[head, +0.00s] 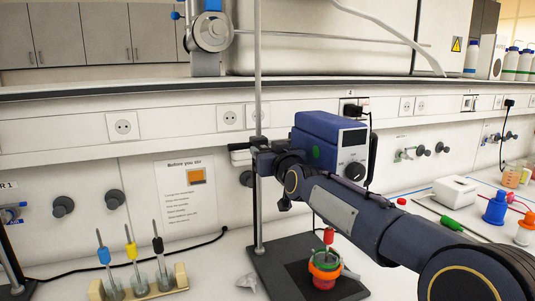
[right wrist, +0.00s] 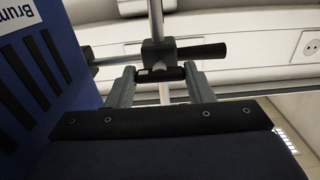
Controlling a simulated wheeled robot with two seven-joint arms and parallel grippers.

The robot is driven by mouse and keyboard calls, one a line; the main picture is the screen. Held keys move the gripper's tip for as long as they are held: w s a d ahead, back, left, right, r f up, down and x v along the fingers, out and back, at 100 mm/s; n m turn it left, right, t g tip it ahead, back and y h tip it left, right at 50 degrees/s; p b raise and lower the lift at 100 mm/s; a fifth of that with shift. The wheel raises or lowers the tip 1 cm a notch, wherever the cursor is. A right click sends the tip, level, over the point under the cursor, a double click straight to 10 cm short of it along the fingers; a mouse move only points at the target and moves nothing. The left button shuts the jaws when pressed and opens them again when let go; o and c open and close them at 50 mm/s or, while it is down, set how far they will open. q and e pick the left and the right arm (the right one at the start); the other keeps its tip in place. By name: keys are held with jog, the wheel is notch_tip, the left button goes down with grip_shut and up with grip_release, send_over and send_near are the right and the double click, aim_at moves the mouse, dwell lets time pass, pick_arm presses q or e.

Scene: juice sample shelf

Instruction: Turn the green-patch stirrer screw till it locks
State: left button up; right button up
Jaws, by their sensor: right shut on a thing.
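The stirrer (head: 330,135) is a blue box with a green patch (head: 317,152) on its side and a dark dial on its front. It hangs on the upright metal rod (head: 257,100) by a black clamp (head: 260,143). My right gripper (head: 272,158) is at this clamp, just left of the stirrer; my own arm hides part of it. In the right wrist view the two grey fingers (right wrist: 160,76) are shut on a small black screw (right wrist: 160,73) below the clamp body (right wrist: 157,52). Whether the screw is tight cannot be seen. My left gripper is not in view.
A rack (head: 180,279) with several coloured stirring rods is at the left. A white box (head: 456,190) and blue bottle (head: 495,208) are at the right. A shelf edge (head: 150,93) runs above.

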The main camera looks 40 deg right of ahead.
jog(key=o, duration=1)
jog(key=shift+c, duration=0.2)
jog(key=b+v, duration=0.3)
jog(key=v, duration=0.5)
jog(key=shift+d, duration=0.1)
